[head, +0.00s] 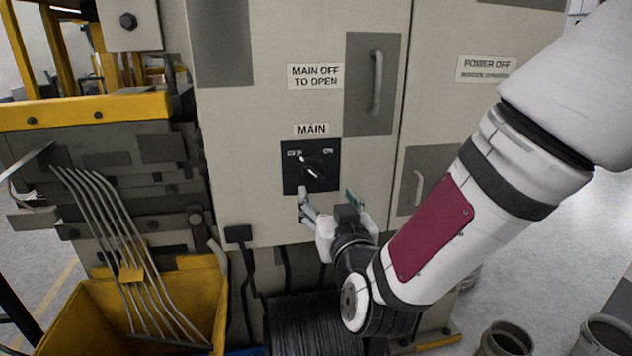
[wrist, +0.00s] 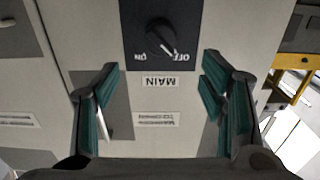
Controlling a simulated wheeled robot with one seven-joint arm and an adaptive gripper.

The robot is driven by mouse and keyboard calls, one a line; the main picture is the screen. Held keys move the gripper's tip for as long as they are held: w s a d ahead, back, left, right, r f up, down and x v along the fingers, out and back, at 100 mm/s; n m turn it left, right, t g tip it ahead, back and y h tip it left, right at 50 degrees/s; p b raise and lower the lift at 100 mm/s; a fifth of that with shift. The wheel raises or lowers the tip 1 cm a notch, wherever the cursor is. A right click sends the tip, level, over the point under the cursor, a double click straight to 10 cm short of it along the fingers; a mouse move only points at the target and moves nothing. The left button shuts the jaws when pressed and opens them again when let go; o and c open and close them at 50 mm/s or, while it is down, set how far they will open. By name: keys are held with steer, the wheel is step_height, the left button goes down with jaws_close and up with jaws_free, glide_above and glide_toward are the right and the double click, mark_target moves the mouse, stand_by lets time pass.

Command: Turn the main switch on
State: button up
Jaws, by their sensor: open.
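The main switch (head: 316,170) is a black rotary knob on a black square plate (head: 292,181), on the front of a beige cabinet. Its white pointer leans toward the OFF mark at upper left; ON is at upper right. In the wrist view the knob (wrist: 160,37) is upside down at top centre, with its pointer toward OFF. My gripper (head: 330,202) is just below the plate in the head view, with its fingers open and empty. In the wrist view the two teal-padded fingers (wrist: 160,88) are wide apart, either side of the MAIN label, and apart from the knob.
A grey panel with a handle (head: 376,82) is up and right of the switch. A second handle (head: 418,188) is on the right door. A yellow bin (head: 75,312) with bent rods stands at lower left. A black coil (head: 312,325) is below my gripper.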

mark_target(316, 176)
steer(key=b+x, duration=0.3)
steer(key=x, duration=0.8)
steer(key=shift+w+a+f+b, duration=0.1)
steer(key=shift+w+a+b, duration=0.05)
steer(key=shift+w+b, duration=0.25)
steer(key=shift+s, duration=0.1)
steer(key=c, duration=1.2)
